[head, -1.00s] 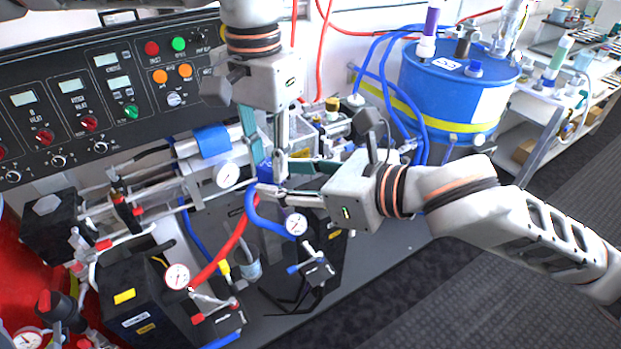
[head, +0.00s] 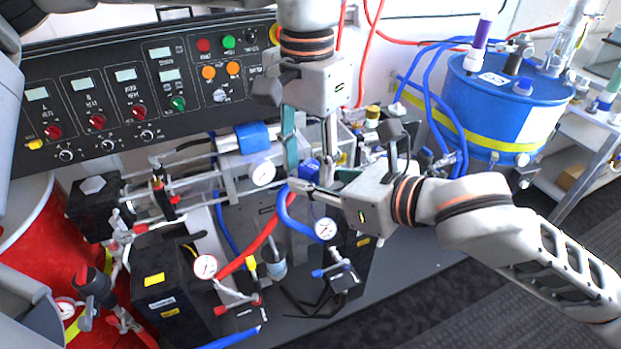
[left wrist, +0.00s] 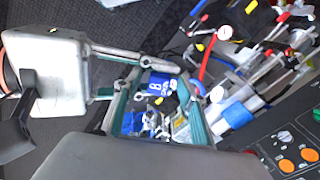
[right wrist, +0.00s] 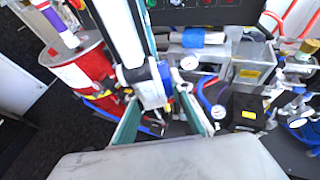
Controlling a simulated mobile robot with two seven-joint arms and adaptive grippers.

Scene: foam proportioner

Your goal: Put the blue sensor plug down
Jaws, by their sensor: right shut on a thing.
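The blue sensor plug (head: 308,171) is a small blue block at the right gripper's fingertips, above the bench equipment. It also shows in the left wrist view (left wrist: 158,84) and, with a pale face, in the right wrist view (right wrist: 151,88). My right gripper (head: 314,186) reaches in from the right and is shut on the plug. My left gripper (head: 309,160) points down from above. Its fingers stand apart, one on either side of the plug, and I cannot tell whether they touch it. The fingers partly hide the plug.
A control panel (head: 140,95) stands behind. Gauges (head: 326,229), hoses (head: 262,243) and black boxes (head: 158,288) crowd the bench below. A blue drum (head: 500,110) stands at the right. Some bare grey bench (head: 390,275) shows right of the boxes.

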